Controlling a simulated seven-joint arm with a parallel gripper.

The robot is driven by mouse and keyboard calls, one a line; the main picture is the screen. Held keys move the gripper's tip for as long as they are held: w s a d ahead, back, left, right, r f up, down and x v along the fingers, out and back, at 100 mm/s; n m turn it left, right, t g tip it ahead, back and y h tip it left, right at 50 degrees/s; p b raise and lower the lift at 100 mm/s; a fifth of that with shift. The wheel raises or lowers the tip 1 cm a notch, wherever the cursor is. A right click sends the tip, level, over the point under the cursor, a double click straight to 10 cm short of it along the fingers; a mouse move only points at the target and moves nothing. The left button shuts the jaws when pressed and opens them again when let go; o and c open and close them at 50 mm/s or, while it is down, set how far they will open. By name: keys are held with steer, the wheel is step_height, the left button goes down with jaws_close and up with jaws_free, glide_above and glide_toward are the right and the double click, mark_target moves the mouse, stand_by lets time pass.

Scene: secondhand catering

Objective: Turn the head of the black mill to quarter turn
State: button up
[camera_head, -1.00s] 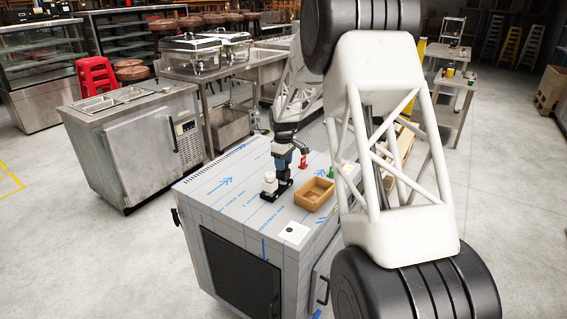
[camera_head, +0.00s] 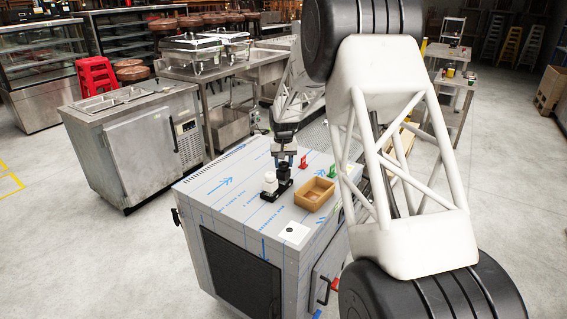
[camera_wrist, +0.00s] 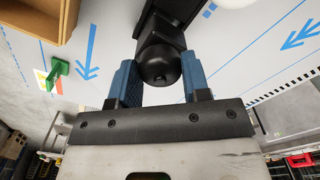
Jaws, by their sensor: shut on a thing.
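The black mill (camera_head: 284,173) stands on the worktop in the head view, next to a white mill (camera_head: 269,181), with a black base under them. In the wrist view its round black head (camera_wrist: 158,66) sits between the two blue fingers. My gripper (camera_head: 284,160) comes down from above and is shut on this head, one finger on each side (camera_wrist: 160,78). The mill's lower part is partly hidden behind its head in the wrist view. I cannot read the head's exact angle.
A wooden box (camera_head: 315,204) lies right of the mills on the film-covered worktop (camera_head: 215,203). A red item (camera_head: 303,162) and a green item (camera_head: 332,171) stand behind it. The worktop's left side is clear.

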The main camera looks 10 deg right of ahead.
mark_target(283, 163)
steer(key=m, duration=0.5)
steer(key=shift+m, duration=0.4)
steer(key=o, duration=0.9)
steer(key=shift+r, duration=0.1)
steer(key=shift+r, duration=3.8)
